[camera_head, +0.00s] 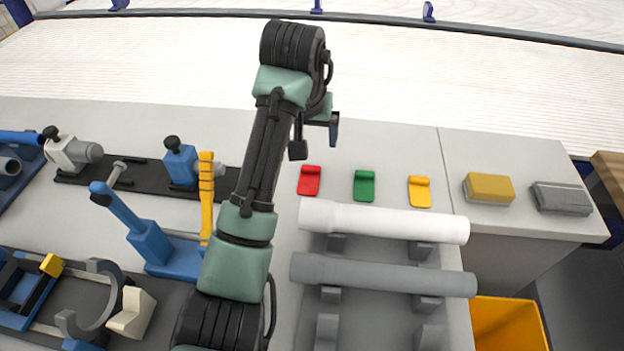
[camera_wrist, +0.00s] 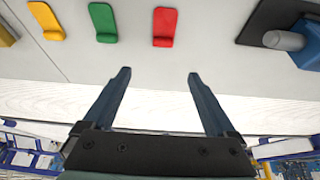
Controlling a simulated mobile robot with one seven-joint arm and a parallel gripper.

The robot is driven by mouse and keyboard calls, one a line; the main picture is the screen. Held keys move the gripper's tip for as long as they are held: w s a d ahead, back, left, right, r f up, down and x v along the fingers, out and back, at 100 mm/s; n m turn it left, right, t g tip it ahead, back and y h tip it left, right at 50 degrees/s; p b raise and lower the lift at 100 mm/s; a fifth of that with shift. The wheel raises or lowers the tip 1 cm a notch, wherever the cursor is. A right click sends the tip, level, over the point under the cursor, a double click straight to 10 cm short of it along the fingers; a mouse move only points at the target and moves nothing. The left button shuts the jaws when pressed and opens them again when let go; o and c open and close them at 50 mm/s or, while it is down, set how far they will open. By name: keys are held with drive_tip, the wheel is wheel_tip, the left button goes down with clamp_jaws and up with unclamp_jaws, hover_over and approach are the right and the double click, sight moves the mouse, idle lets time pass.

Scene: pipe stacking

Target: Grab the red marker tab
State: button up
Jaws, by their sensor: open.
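The red marker tab (camera_head: 309,181) lies on the light grey bench top, at the left end of a row of three tabs. It also shows in the wrist view (camera_wrist: 165,27), at the top and just right of centre. My gripper (camera_head: 316,140) is above the bench, close to the red tab and on its far side in the head view. In the wrist view its two fingers (camera_wrist: 158,75) are spread apart with nothing between them. The red tab is beyond the fingertips, apart from them.
A green tab (camera_head: 364,186) and a yellow tab (camera_head: 419,191) lie to the right. A white pipe (camera_head: 385,222) and a grey pipe (camera_head: 385,274) rest on supports nearer. A yellow sponge (camera_head: 489,188) lies far right. A blue clamp (camera_head: 181,165) stands left.

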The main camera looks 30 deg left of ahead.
approach(310, 168)
drive_tip(key=shift+b+x, duration=0.45)
drive_tip(key=shift+x, duration=0.55)
drive_tip(key=shift+b+x, duration=0.5)
drive_tip(key=shift+x, duration=2.6)
drive_tip(key=shift+d, duration=0.1)
drive_tip(key=c, duration=1.4)
